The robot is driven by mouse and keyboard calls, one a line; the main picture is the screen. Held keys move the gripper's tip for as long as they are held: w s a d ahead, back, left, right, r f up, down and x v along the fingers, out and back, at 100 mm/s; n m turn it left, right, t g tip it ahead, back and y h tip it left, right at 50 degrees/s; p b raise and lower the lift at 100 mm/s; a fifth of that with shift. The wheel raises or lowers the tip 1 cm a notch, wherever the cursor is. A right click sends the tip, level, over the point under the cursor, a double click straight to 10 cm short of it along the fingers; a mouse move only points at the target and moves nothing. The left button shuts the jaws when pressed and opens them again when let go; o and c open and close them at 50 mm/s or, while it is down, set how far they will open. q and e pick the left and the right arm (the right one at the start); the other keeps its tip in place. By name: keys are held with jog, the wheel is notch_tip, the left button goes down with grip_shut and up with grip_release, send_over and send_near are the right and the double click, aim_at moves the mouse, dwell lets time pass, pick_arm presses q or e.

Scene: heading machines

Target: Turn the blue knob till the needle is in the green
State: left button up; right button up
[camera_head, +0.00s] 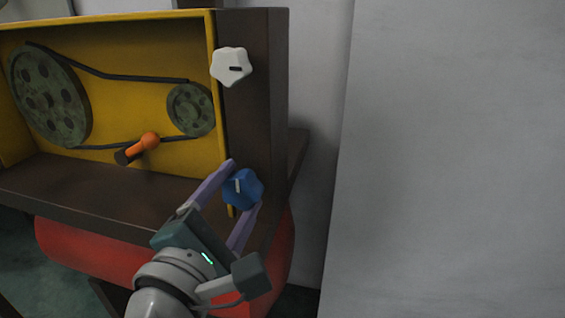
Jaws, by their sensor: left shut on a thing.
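The blue knob (243,189) is on the dark brown right-hand post of the machine, low down. A pale mark shows on its face, pointing about upright. My left gripper (243,185) comes from below, with one purple finger on the knob's upper left and the other at its lower right. It is shut on the knob. No gauge, needle or green zone can be seen in this view. My right gripper is not in view.
A white knob (231,67) with a dark mark sits higher on the same post. A yellow-backed case holds two green pulleys (49,95) with a black belt and an orange-tipped lever (148,141). A red rounded body (95,250) lies below. A grey wall panel (450,160) fills the right.

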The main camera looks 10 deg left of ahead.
pick_arm(q)
jog(key=m+p, duration=0.1)
jog(key=m, duration=0.5)
jog(key=shift+r+p, duration=0.2)
jog(key=shift+p, duration=0.1)
jog(key=m+p, duration=0.1)
jog(key=m, duration=0.4)
jog(key=shift+r, duration=0.15)
jog(key=m+p, duration=0.1)
jog(key=m, duration=0.4)
jog(key=shift+r+m, duration=0.1)
jog(key=shift+m, duration=0.3)
jog(key=shift+d+m+p, duration=0.15)
jog(key=shift+m+p, duration=0.4)
jog(key=shift+m, duration=1.75)
jog(key=o, duration=1.4)
